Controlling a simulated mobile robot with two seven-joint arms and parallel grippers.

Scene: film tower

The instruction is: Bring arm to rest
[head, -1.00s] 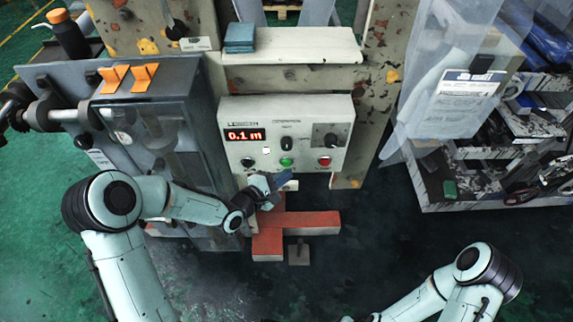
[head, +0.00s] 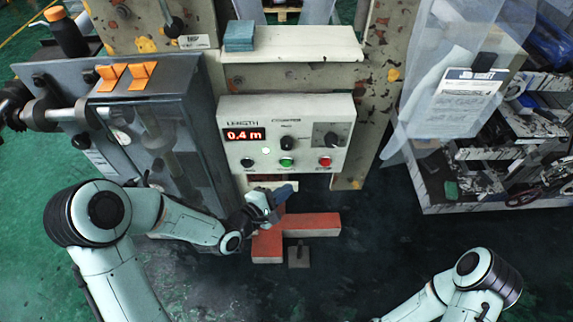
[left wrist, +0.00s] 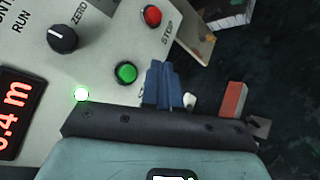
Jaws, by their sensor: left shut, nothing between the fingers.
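My left gripper (head: 284,192) is in front of and just below the control panel (head: 250,110), above the red beams. Its blue fingers (left wrist: 164,84) also show in the left wrist view, shut and empty, apart from the panel as seen from the head. The panel display (head: 244,135) reads 0.4 m, and a small light (left wrist: 82,94) glows by it. A green button (head: 286,162), a red button (head: 325,162) and a black button (head: 247,162) line its lower edge. My right arm shows at the lower right, but its gripper is outside the view.
Red beams (head: 312,225) lie on the floor below the panel. A cluttered shelf (head: 480,200) and a hanging plastic sheet (head: 425,115) are on the right. Dark floor in front looks free.

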